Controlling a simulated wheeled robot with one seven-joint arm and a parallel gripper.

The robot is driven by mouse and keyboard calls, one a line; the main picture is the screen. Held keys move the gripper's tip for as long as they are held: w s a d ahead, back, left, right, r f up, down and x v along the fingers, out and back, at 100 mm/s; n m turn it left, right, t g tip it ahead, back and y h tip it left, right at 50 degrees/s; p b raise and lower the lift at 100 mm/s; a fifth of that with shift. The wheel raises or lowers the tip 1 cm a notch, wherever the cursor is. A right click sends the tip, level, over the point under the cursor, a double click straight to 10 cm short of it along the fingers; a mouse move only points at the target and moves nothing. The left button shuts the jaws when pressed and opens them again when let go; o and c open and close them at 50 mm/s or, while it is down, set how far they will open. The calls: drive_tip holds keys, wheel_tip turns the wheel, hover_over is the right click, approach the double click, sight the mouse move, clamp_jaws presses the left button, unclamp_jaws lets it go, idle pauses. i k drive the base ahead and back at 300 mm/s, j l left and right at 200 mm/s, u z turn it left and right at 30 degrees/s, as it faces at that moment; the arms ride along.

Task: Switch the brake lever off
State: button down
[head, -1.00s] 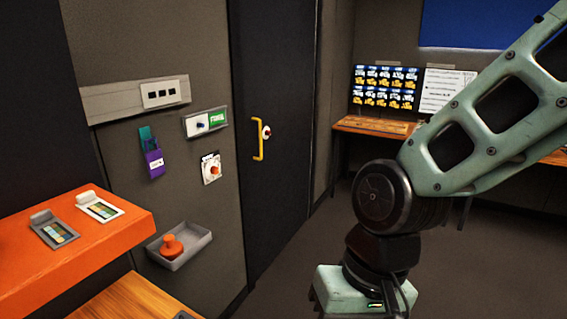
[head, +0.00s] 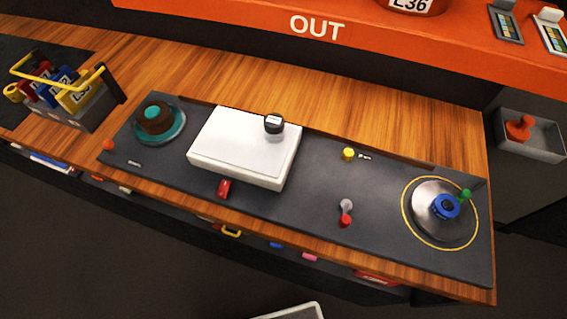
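A dark control panel (head: 315,213) lies on the wooden bench. A small lever with a red knob (head: 345,220) and a grey end stands near its front edge, right of centre. A green-knobbed lever (head: 465,194) stands at the right end, beside a silver disc (head: 430,222) with a blue hub (head: 446,206). I cannot read a label that tells which one is the brake lever, nor tell on from off. My gripper is out of view.
A brown-and-teal dial (head: 155,120) is at left, a yellow button (head: 348,154) at right. A tagged caddy (head: 75,98) stands farther left. An orange shelf (head: 235,22) overhangs the back.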

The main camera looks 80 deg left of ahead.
sight(109, 144)
drive_tip(key=u, duration=2.15)
